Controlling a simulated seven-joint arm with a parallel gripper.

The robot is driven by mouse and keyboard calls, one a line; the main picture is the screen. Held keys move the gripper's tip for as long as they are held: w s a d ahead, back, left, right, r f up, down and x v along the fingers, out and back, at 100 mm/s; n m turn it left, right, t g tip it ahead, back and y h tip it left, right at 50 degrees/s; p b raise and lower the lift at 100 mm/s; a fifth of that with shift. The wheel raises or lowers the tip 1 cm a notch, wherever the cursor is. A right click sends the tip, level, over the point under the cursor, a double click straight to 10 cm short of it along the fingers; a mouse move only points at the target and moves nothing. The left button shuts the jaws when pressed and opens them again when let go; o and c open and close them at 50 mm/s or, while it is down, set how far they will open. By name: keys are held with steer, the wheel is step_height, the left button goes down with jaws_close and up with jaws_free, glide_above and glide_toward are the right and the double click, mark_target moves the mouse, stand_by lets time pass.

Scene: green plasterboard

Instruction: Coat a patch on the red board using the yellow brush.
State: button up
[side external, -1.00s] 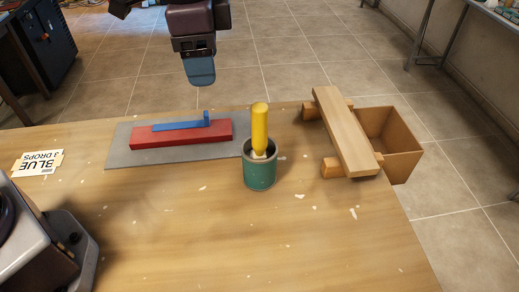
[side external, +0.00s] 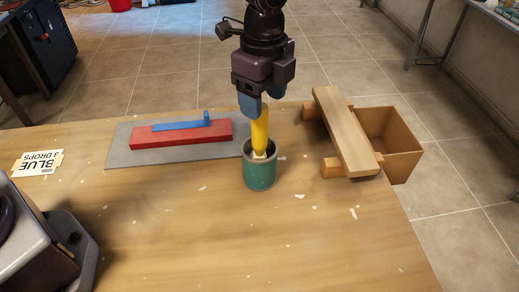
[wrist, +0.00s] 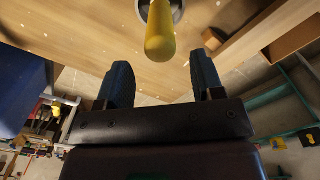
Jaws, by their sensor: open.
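The yellow brush (side external: 260,132) stands handle up in the green can (side external: 260,174) near the middle of the table. Its handle also shows in the wrist view (wrist: 160,38), just beyond the fingertips and between their lines. The red board (side external: 181,134) lies on a grey sheet (side external: 118,157) to the left of the can, with a blue piece (side external: 178,126) on top. My gripper (side external: 258,108) is at the upper part of the handle. In the wrist view its two blue fingers (wrist: 161,72) are apart with nothing between them. The brush's lower end is hidden in the can.
A wooden plank (side external: 345,132) rests on wooden blocks right of the can, beside an open brown box (side external: 392,142). A card reading "BLUE 3 DROPS" (side external: 38,163) lies at the left. The table's front middle is clear apart from pale flecks.

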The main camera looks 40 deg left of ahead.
steer(key=f, duration=0.4)
steer(key=a+f, duration=0.1)
steer(key=shift+f, duration=0.4)
steer(key=shift+w, duration=0.1)
jaws_close()
step_height(320, 180, up, 10)
steer(key=shift+r, duration=0.1)
steer(key=c, duration=0.7)
jaws_free()
steer(key=c, duration=0.3)
